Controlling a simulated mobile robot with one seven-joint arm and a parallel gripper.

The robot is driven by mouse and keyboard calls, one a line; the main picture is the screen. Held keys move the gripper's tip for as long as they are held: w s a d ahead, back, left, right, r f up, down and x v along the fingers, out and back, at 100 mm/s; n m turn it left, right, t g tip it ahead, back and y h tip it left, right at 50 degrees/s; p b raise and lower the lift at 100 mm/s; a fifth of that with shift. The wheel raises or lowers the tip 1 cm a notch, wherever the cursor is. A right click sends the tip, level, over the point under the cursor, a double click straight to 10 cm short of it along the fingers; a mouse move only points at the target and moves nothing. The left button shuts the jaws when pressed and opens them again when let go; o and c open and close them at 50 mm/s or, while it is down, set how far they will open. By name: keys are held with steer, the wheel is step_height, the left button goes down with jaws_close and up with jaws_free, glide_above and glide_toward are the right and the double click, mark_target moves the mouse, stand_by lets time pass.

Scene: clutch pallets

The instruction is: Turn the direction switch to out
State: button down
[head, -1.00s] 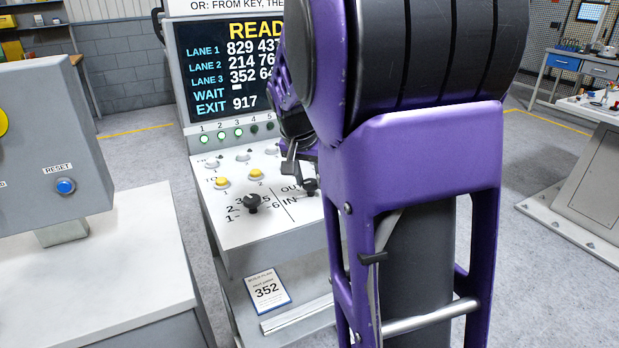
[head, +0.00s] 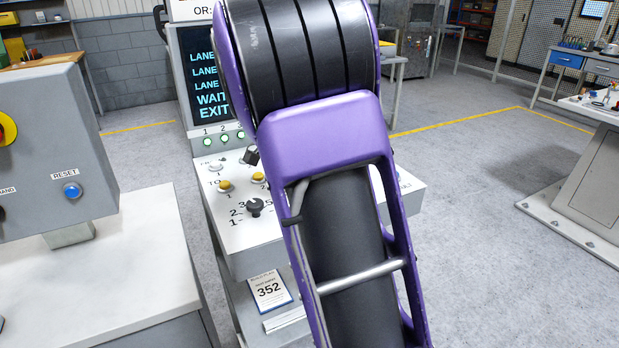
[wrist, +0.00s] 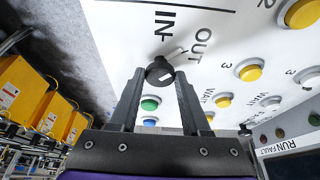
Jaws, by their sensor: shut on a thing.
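The direction switch (wrist: 160,68) is a small black knob on the white sloping panel (wrist: 120,40), seen in the wrist view beside the printed words IN and OUT. A short grey bar beside it slants toward OUT; I cannot tell whether this bar is its pointer. My gripper (wrist: 159,80) has its two dark fingers at either side of the knob and is shut on it. In the head view my purple arm hides the switch, the gripper and the OUT and IN labels.
Yellow buttons (wrist: 249,70) and white ones lie beside the switch on the panel. A green button (wrist: 150,104) and a blue one sit near the fingers. In the head view, another black knob (head: 254,206) is left of my arm, and a grey RESET box (head: 60,150) stands further left.

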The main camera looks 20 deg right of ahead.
steer(key=shift+w+r+m+g+p, duration=0.1)
steer(key=shift+m+g+p, duration=0.45)
steer(key=shift+m, duration=0.75)
steer(key=shift+d, duration=0.1)
steer(key=shift+c, duration=1.9)
jaws_free()
steer(key=p+v, duration=0.2)
steer(key=v, duration=1.5)
steer(key=shift+r+p, duration=0.2)
steer(key=shift+p, duration=0.1)
